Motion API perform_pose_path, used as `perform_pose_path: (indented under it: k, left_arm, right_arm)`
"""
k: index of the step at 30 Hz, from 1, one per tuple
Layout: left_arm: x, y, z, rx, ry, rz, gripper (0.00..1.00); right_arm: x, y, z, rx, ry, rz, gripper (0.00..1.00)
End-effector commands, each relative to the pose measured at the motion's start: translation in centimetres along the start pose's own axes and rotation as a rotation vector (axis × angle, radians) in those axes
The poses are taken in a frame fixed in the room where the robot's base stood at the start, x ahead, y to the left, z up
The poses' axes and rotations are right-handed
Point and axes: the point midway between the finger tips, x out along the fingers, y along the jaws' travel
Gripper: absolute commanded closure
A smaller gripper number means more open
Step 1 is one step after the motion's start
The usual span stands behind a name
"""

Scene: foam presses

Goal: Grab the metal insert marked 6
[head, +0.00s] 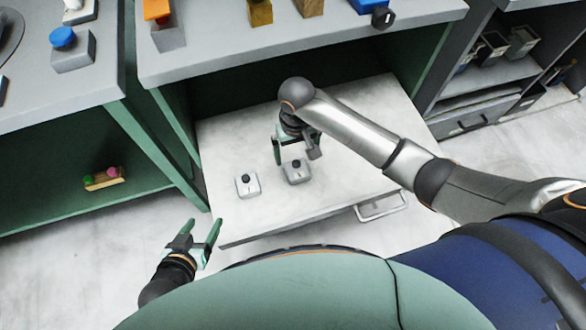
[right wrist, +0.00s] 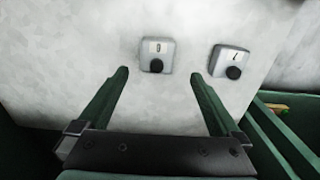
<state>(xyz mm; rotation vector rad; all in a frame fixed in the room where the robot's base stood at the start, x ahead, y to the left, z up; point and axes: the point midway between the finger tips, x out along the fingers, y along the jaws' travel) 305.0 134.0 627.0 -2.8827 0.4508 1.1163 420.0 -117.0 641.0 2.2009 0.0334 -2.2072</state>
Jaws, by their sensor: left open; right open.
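Two small grey metal inserts with black knobs stand on the pale pull-out surface. In the head view one insert (head: 295,172) is under my right gripper (head: 296,147), and the other insert (head: 247,186) is to its left. In the right wrist view the first insert (right wrist: 157,56) lies ahead, between the lines of my open fingers (right wrist: 163,74), not gripped. Its label looks like a 0 or 6; I cannot tell which. The other insert (right wrist: 228,60) is to the right, with a label like a 1 or 7. My left gripper (head: 203,228) is open and empty, left of the surface.
The pull-out surface (head: 340,205) is otherwise clear, with a metal handle (head: 381,207) at its front. A grey worktop (head: 285,50) with several knobbed parts overhangs behind. A green shelf (head: 70,190) at left holds a small block with pink and green knobs (head: 103,178).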

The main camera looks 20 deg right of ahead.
Motion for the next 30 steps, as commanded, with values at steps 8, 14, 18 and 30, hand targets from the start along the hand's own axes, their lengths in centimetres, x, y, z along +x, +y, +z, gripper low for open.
perform_pose_path:
  k: [8, 14, 18, 30]
  left_arm:
    - [0.5, -0.3, 1.3, 0.001, -0.007, -0.004, 0.31]
    - [1.1, -0.5, 2.0, 0.002, -0.007, -0.007, 0.31]
    - [1.4, -0.7, 2.5, 0.003, -0.005, -0.01, 0.31]
    - [1.2, -0.9, 3.0, 0.003, -0.015, -0.014, 0.31]
  right_arm:
    - [3.9, 0.0, 0.0, 0.0, 0.002, 0.0, 0.0]
    - [6.1, 0.3, 0.1, -0.001, 0.001, 0.0, 0.0]
    - [8.2, 0.5, 0.2, -0.002, 0.002, -0.001, 0.0]
    - [9.1, 0.5, 0.1, -0.003, 0.004, -0.002, 0.02]
